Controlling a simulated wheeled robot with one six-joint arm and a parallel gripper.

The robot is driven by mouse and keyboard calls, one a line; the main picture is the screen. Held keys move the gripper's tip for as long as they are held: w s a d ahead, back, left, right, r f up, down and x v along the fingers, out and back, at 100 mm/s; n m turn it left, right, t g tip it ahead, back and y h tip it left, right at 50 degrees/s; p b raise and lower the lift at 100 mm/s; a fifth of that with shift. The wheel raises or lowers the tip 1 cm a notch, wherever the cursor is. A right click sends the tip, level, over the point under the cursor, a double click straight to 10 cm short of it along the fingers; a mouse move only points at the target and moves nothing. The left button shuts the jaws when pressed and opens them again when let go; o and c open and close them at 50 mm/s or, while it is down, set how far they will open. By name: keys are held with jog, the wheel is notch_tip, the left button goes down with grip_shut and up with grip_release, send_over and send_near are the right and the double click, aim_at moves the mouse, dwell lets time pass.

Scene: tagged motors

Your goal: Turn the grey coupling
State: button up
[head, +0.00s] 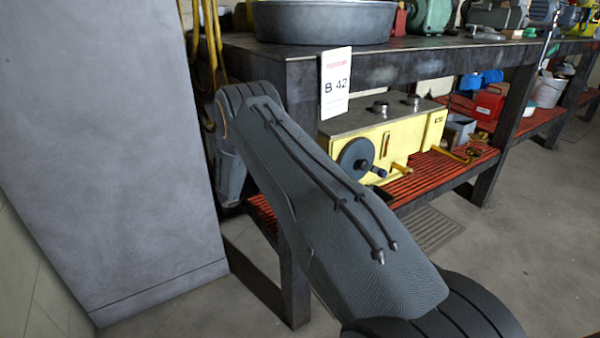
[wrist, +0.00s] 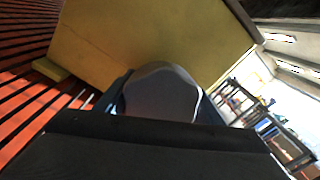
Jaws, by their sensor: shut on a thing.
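In the wrist view a rounded grey part, which looks like the grey coupling (wrist: 162,92), sits in the middle against a yellow wall. My gripper (wrist: 160,112) is shut on it, with dark blue-black finger parts at both sides. The black body of my gripper fills the bottom and hides the coupling's lower part. In the head view my arm crosses in front of the bench, and the gripper and its contact are hidden behind it. The yellow machine (head: 385,140) stands on the lower shelf with a dark grey wheel (head: 355,158) on its front.
A grey cabinet (head: 110,150) stands at left. The red slatted shelf (head: 440,175) carries a red toolbox (head: 488,103). The floor at right is clear.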

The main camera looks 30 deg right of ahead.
jog(key=o, duration=1)
jog(key=shift+o, duration=0.2)
jog(key=shift+a, duration=0.1)
jog(key=a+p, duration=0.1)
jog(key=a, duration=0.6)
jog(key=shift+a, duration=0.4)
